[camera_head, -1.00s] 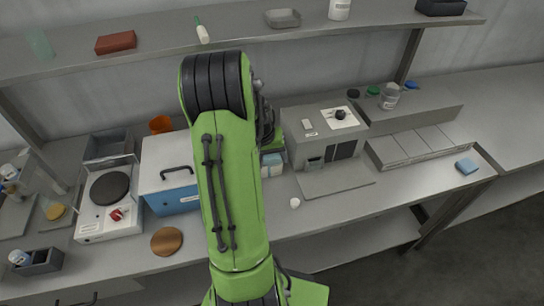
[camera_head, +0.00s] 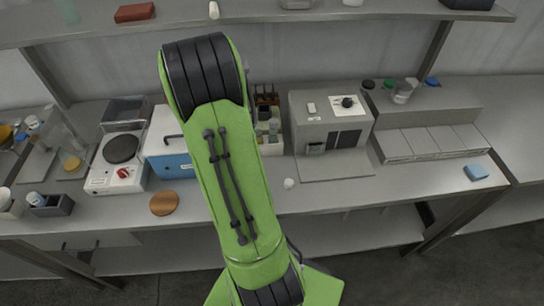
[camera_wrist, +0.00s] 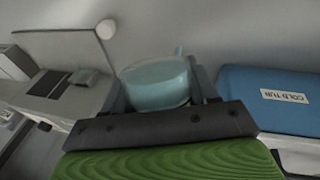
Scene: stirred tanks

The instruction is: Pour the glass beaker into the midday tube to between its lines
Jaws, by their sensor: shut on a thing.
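In the wrist view my gripper (camera_wrist: 160,92) is shut on a round, pale blue-green see-through vessel (camera_wrist: 156,80), which looks like the glass beaker. Its rim is visible, with a small point at the far edge. I cannot tell how full it is. In the head view my green arm hides the gripper and the vessel. A rack (camera_head: 271,148) with small items stands just right of my arm, partly covered by it. I cannot make out which item, if any, is the midday tube.
A blue cold tub (camera_wrist: 268,100) is close on the right in the wrist view. In the head view a hotplate (camera_head: 121,150) stands left and a grey machine (camera_head: 330,115) right. A small white knob-like thing (camera_head: 289,183) is near the front. The bench front is mostly clear.

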